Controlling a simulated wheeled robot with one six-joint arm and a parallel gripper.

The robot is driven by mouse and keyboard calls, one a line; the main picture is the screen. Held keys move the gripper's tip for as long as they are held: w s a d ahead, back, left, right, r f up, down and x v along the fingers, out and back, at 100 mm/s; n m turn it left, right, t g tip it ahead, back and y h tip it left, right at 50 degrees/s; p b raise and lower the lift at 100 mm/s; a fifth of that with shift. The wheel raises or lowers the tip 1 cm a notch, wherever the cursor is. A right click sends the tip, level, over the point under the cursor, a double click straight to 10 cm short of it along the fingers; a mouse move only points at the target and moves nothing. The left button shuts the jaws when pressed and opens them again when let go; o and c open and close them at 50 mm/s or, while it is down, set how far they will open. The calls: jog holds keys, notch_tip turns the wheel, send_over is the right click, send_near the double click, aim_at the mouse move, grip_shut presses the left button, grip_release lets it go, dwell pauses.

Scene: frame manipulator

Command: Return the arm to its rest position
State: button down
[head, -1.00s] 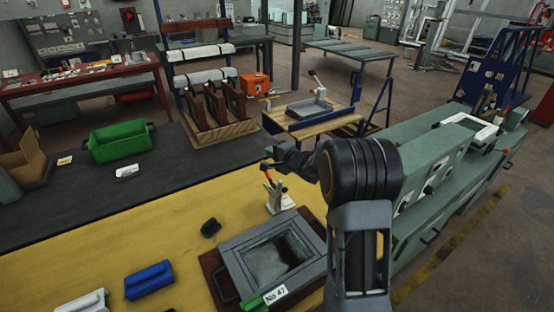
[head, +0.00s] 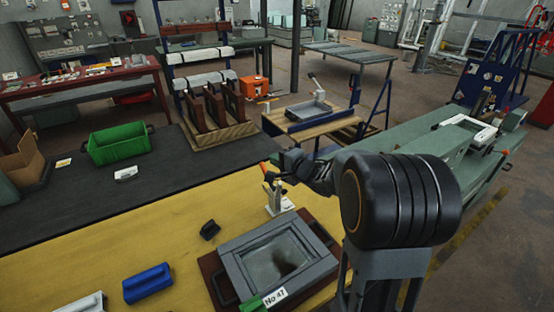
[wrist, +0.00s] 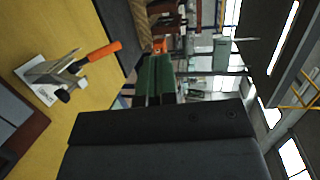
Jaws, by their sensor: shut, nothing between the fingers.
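My arm rises from the lower right of the head view, with its large dark joint in front and its forearm reaching left. My gripper (head: 273,170) is at the far end of the arm, small and partly hidden by the wrist. It is shut and empty, in the air close to the toggle clamp (head: 277,204). In the wrist view the clamp (wrist: 50,78) with its orange handle stands at the left on the yellow mat, apart from my dark gripper body. I cannot tell the exact gap between gripper and clamp.
A grey frame (head: 234,263) with a "No 47" tag lies on the yellow mat (head: 120,245). A blue block (head: 148,283), a black handle (head: 210,230) and a green bin (head: 119,146) are on the bench. A green machine bench (head: 400,145) stands behind my arm.

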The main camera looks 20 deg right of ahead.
jog(key=s+d+f+n+g+h, duration=0.6)
jog(key=s+d+f+n+h, duration=0.1)
jog(key=d+h, duration=0.2)
jog(key=s+a+r+n+g+y, duration=0.1)
jog(key=s+a+r+n+g, duration=0.1)
jog(key=s+a, duration=0.3)
jog(key=s+a+r+n+g+y, duration=0.1)
jog(key=s+a, duration=0.5)
jog(key=s, duration=0.7)
notch_tip(320, 180, up, 3)
jog(key=n+g, duration=0.1)
jog(key=n, duration=0.2)
jog(key=shift+a+f, duration=0.15)
jog(key=shift+a, duration=0.1)
